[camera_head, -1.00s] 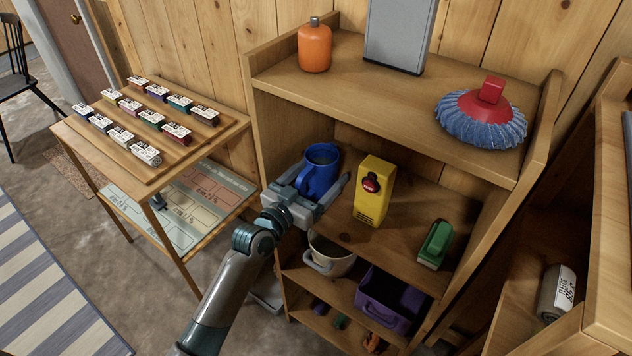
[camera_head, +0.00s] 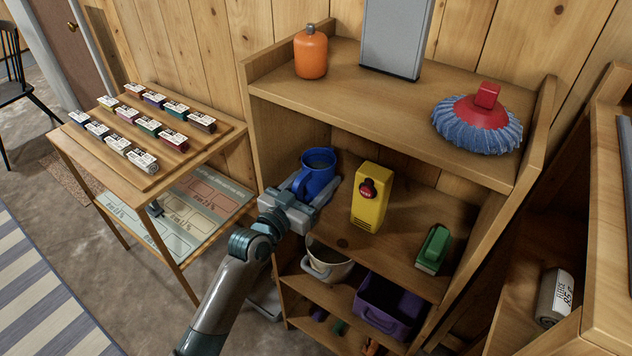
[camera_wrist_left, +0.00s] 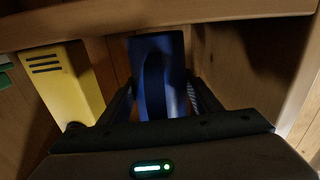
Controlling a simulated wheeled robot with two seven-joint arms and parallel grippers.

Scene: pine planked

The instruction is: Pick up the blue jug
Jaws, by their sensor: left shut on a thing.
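The blue jug (camera_head: 318,178) stands upright at the left end of the middle shelf in the head view. My left gripper (camera_head: 306,190) reaches in from the front left and is shut on the jug at its handle side. In the left wrist view the jug (camera_wrist_left: 152,62) is straight ahead, with its handle between the two fingers of my gripper (camera_wrist_left: 160,100). Whether the jug's base touches the shelf is hidden by the gripper. My right gripper is not in view.
A yellow container (camera_head: 370,197) stands just right of the jug, with a green brush-like thing (camera_head: 433,248) farther right. The upper shelf (camera_head: 400,100) overhangs the jug. A white pot (camera_head: 327,264) and a purple bin (camera_head: 388,305) sit below.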

